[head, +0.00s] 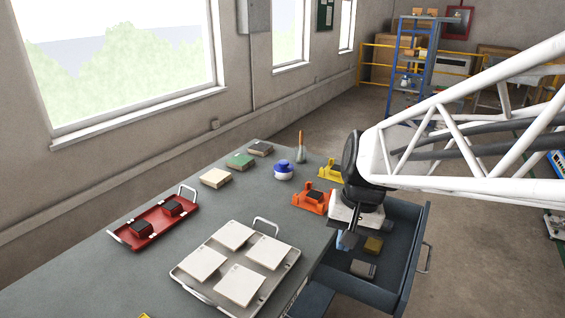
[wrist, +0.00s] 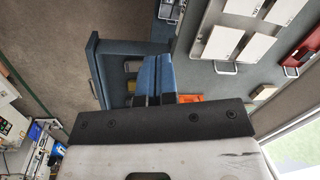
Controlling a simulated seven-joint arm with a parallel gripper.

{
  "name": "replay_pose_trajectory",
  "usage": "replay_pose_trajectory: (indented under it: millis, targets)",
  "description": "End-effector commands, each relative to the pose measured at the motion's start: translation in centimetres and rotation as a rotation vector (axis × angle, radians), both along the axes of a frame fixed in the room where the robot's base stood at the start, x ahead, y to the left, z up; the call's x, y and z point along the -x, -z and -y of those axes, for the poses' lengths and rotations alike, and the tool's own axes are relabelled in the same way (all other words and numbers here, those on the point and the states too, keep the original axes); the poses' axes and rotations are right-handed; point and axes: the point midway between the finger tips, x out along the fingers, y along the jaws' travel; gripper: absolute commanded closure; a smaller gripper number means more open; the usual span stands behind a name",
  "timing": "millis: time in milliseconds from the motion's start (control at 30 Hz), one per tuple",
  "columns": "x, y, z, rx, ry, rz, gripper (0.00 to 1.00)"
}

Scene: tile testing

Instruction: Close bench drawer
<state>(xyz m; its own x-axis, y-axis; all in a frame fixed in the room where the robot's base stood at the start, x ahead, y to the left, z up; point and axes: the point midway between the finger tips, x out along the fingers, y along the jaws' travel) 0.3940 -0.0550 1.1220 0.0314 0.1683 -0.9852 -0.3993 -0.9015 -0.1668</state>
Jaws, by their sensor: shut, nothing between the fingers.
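The grey-blue bench drawer (head: 411,262) is pulled out from the right side of the bench (head: 120,275) in the head view. Its front panel (wrist: 97,72) is at the left in the wrist view, and its metal handle (head: 425,257) is on the outer face. The drawer holds a yellow block (head: 373,245) and a grey block (head: 362,269). My gripper (head: 347,241) is over the drawer's bench-side part, inside of the front panel. Its blue fingers (wrist: 157,68) are together and empty. The picture does not show them touching the front panel.
A grey tray with white tiles (head: 188,288) lies on the bench beside the drawer. Orange (head: 311,201) and yellow (head: 329,174) holders stand close to my wrist. A red tray (head: 142,232) is farther left. The floor right of the drawer is clear.

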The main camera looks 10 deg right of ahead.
Motion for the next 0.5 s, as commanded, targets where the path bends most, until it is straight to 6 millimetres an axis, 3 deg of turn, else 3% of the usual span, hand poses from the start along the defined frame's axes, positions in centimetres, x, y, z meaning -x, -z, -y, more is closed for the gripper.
replay_pose_trajectory:
  millis: [500]
  targets:
    - [-6.6,3.3,7.8,-0.231,0.34,-0.171,1.0]
